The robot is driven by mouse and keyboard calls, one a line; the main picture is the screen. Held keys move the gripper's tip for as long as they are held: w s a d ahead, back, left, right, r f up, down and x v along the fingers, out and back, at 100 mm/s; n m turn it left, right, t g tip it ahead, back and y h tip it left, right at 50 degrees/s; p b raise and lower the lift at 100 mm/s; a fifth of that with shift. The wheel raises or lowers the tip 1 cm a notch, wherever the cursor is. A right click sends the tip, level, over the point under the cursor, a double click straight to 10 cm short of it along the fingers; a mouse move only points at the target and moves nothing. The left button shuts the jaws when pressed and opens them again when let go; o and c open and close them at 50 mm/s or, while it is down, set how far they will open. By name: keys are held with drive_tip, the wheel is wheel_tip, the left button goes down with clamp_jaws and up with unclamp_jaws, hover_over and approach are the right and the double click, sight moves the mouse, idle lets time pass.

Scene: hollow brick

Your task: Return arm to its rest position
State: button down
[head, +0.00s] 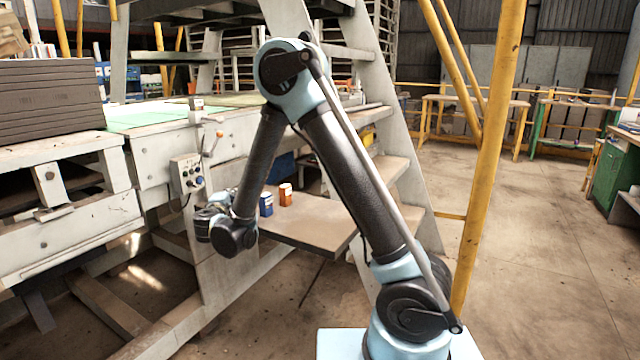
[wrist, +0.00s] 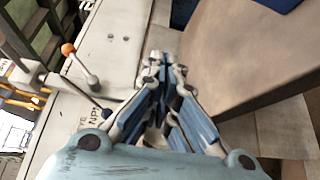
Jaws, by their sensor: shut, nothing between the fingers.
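My arm stands bent in the middle of the head view, its elbow high and its forearm hanging down to the left. My gripper (wrist: 162,70) shows in the wrist view with its blue and grey fingers drawn together and nothing between them. In the head view the wrist end is near the machine's side, left of the small brown shelf (head: 310,222), and the fingers are hard to make out there.
A blue box (head: 266,204) and an orange box (head: 285,194) stand on the shelf. A control box (head: 188,176) and an orange-knobbed lever (wrist: 68,49) are close to my gripper. A yellow post (head: 490,150) rises right of my arm. Open floor (head: 560,250) lies farther right.

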drive_tip(key=w+d+m, duration=0.1)
drive_tip(key=d, duration=0.2)
drive_tip(key=w+d+r+g+h, duration=0.1)
drive_tip(key=d, duration=0.3)
drive_tip(key=w+d+r+m+g+h, duration=0.1)
drive_tip(key=d, duration=0.2)
drive_tip(key=shift+w+d+r+m, duration=0.2)
drive_tip(key=shift+w+r+m, duration=0.05)
drive_tip(key=shift+m, duration=0.05)
drive_tip(key=d+r+m+g+h, duration=0.2)
drive_tip(key=d+m+g+h, duration=0.15)
drive_tip(key=d, duration=1.55)
drive_tip(key=s+d+f+m+g, duration=0.1)
drive_tip(key=s+d+m+g, duration=0.2)
drive_tip(key=s+d, duration=0.35)
drive_tip(key=s+d+f+m+g, duration=0.1)
drive_tip(key=s+d+m+g, duration=0.2)
drive_tip(key=d, duration=0.6)
drive_tip(key=s+d+f+m+g+y, duration=0.1)
drive_tip(key=s+d+f+m, duration=0.1)
drive_tip(key=s, duration=0.6)
drive_tip(key=s+d+f+m+g+y, duration=0.1)
drive_tip(key=s+d+f+m+y, duration=0.1)
drive_tip(key=s, duration=0.7)
drive_tip(key=s+d+f+m+g+y, duration=0.2)
drive_tip(key=s+f, duration=0.2)
drive_tip(key=s, duration=0.4)
drive_tip(key=shift+s+d, duration=0.15)
drive_tip(key=shift+s, duration=0.1)
